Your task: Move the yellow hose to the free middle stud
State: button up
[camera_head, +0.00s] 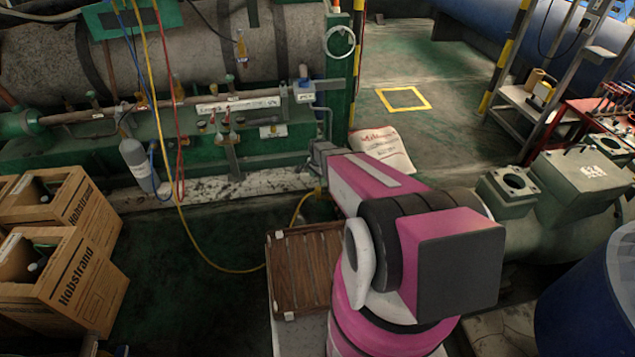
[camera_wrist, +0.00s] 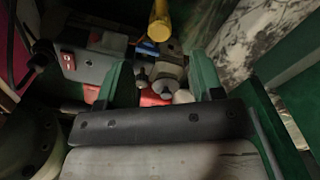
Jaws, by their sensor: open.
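The yellow hose (camera_head: 166,135) hangs from the top left of the head view, runs down to the floor and loops back up beside my gripper (camera_head: 318,158). In the wrist view my gripper (camera_wrist: 164,78) is open, its two green fingers apart. A grey metal fitting (camera_wrist: 167,73) shows between and beyond the fingers, with a yellow cylinder (camera_wrist: 158,24) above it, apparently part of the hose. I cannot tell whether the fingers touch the fitting. The middle stud cannot be made out with certainty; my arm hides part of the area in the head view.
A blue hose (camera_head: 152,160) and a red hose (camera_head: 179,150) hang in front of the green machine base (camera_head: 262,143). A grey cylinder (camera_head: 138,163) stands at left. Cardboard boxes (camera_head: 75,280) fill the lower left. A wooden slatted surface (camera_head: 298,270) lies below my arm. Floor between is mostly clear.

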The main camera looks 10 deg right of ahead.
aim_at(318, 188)
jog(key=shift+f, duration=3.95)
jog(key=shift+f, duration=0.15)
jog(key=c, duration=1)
jog(key=shift+n, duration=1.8)
